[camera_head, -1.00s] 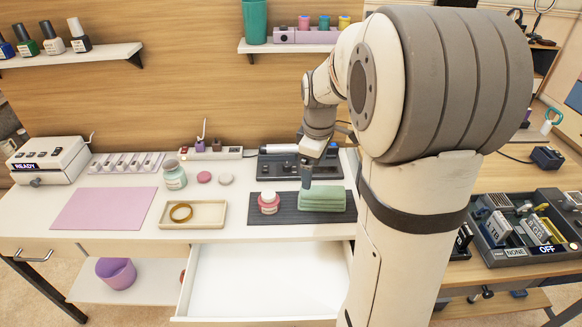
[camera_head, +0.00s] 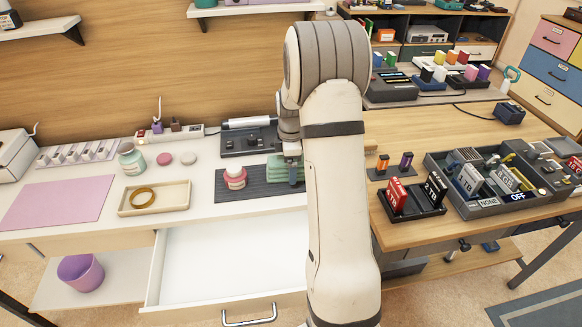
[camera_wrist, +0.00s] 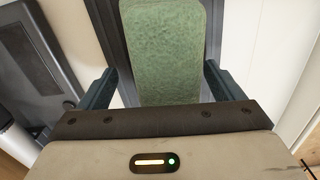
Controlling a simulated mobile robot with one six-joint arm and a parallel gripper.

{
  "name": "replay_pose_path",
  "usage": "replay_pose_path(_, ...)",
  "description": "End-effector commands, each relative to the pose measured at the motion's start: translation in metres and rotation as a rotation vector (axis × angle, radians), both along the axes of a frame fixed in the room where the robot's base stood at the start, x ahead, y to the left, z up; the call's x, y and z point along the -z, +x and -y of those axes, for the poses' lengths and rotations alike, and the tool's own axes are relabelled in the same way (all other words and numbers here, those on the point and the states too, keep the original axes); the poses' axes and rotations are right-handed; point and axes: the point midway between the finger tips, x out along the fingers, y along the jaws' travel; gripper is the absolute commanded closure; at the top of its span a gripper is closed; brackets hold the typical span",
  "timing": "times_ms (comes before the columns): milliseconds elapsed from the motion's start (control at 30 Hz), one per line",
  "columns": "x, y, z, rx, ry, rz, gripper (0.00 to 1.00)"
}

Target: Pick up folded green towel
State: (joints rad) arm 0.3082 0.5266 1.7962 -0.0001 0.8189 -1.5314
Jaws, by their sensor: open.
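The folded green towel (camera_head: 277,168) lies on a dark grey mat (camera_head: 232,190) on the white table, partly hidden behind my arm in the head view. In the wrist view the towel (camera_wrist: 163,50) lies ahead of and between my fingers. My gripper (camera_wrist: 160,88) is open, with one finger on each side of the towel and gaps on both sides. In the head view my gripper (camera_head: 292,174) is at the towel, mostly hidden by the arm. I cannot tell whether the fingers touch it.
A pink-and-white jar (camera_head: 235,178) stands left of the towel on the mat. A dark device (camera_head: 245,140) sits behind. A tray with a ring (camera_head: 128,205) lies farther left. An open white drawer (camera_head: 235,255) juts out below the table's front edge.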

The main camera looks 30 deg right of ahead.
Motion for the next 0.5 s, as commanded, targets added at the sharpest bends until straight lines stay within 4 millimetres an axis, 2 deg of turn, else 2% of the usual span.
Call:
replay_pose_path(33, 0.0089, -0.0008, -0.0001, 0.000, 0.001, -0.003, 0.13)
replay_pose_path(100, 0.0139, -0.0009, -0.0001, 0.000, 0.001, -0.002, 0.13)
replay_pose_path(300, 0.0144, -0.0006, -0.0002, 0.000, 0.000, 0.000, 0.13)
replay_pose_path(500, 0.0142, -0.0005, -0.0004, 0.000, 0.000, 0.000, 0.28)
